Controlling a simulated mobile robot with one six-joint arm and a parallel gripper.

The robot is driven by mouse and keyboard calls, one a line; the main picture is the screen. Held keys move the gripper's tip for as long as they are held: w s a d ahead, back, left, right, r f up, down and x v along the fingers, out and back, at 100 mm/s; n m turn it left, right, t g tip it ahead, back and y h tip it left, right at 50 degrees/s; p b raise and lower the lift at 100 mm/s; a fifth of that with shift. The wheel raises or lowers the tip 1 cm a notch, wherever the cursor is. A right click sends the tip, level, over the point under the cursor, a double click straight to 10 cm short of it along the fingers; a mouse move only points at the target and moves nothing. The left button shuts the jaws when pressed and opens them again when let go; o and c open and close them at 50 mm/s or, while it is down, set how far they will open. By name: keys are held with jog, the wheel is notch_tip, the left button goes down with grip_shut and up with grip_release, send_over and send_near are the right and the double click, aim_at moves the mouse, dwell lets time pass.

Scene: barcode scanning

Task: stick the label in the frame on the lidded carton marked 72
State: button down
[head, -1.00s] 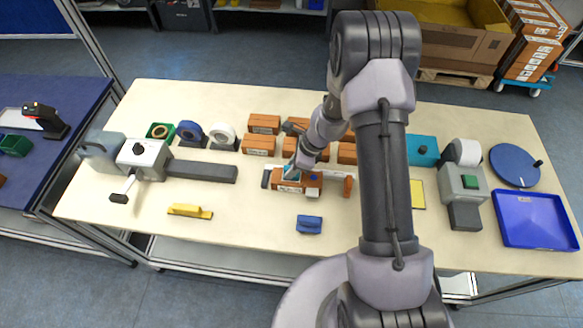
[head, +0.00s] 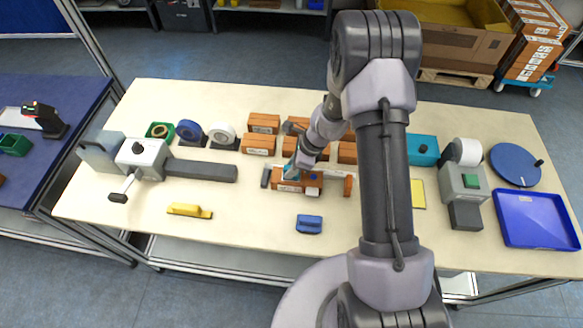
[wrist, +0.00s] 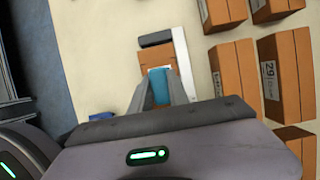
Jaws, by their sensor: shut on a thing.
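An orange-brown carton (head: 282,185) lies in a fixture near the middle of the table, against a dark stop (head: 265,178). It also shows in the wrist view (wrist: 151,54), beside a pale rail (wrist: 184,62). I cannot read its number. My gripper (head: 290,171) is over this carton, with its fingers (wrist: 160,88) shut on a teal piece (wrist: 158,84). The teal piece is at the carton's top; I cannot tell if it touches. A white outline (wrist: 160,68) shows on the carton beside the teal piece. The label itself cannot be made out clearly.
Several other cartons (head: 259,145) stand behind the fixture; one in the wrist view reads 29 (wrist: 268,78). A blue block (head: 309,224) and a yellow tool (head: 189,211) lie in front. A blue tray (head: 536,218) is at the right.

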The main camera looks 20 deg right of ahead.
dwell(0.3)
notch_tip(320, 180, up, 7)
jog(key=p, duration=0.5)
jog(key=shift+p, duration=0.3)
